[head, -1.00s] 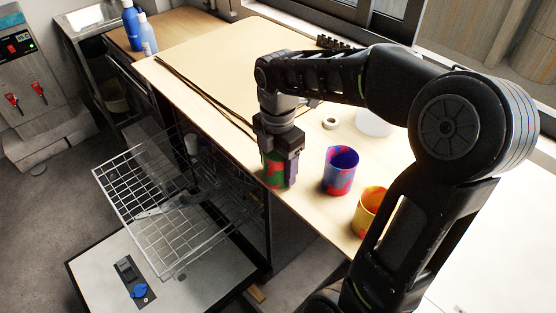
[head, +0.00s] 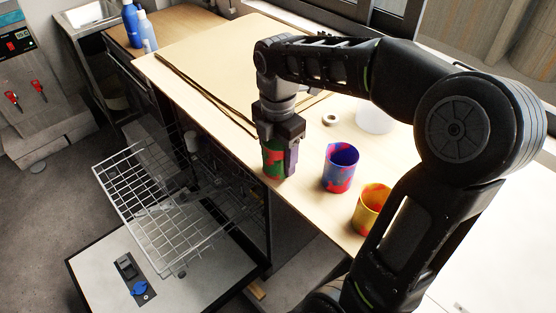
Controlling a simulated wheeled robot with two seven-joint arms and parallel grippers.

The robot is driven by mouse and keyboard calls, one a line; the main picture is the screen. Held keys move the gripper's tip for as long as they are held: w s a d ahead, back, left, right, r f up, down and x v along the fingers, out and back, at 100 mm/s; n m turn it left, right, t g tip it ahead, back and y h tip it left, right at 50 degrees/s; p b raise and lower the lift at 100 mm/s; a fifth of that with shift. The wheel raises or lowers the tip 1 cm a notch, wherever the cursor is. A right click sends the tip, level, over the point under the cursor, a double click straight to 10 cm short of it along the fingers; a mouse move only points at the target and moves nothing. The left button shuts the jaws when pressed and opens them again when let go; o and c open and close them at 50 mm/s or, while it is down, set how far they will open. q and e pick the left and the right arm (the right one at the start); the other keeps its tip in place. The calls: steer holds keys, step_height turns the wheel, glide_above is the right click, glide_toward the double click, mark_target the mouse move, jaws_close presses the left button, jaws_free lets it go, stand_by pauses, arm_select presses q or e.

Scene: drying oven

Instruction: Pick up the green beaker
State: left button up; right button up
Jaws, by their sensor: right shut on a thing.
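The green beaker (head: 273,161), patterned in green and red, is at the front edge of the wooden counter in the head view. My right gripper (head: 281,158) points down over it and is shut on it, with a finger along its right side. The gripper covers the beaker's upper part. I cannot tell whether its base touches the counter. My left gripper is not in view.
A blue and red beaker (head: 341,168) stands just right of the gripper. A yellow and red beaker (head: 371,208) stands nearer, beside my arm. The open machine's wire rack (head: 160,205) juts out at left. A white roll (head: 330,119) lies behind.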

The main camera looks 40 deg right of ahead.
step_height(320, 180, up, 8)
steer(key=shift+f+p, duration=0.1)
steer(key=shift+p, duration=0.4)
steer(key=shift+f, duration=0.1)
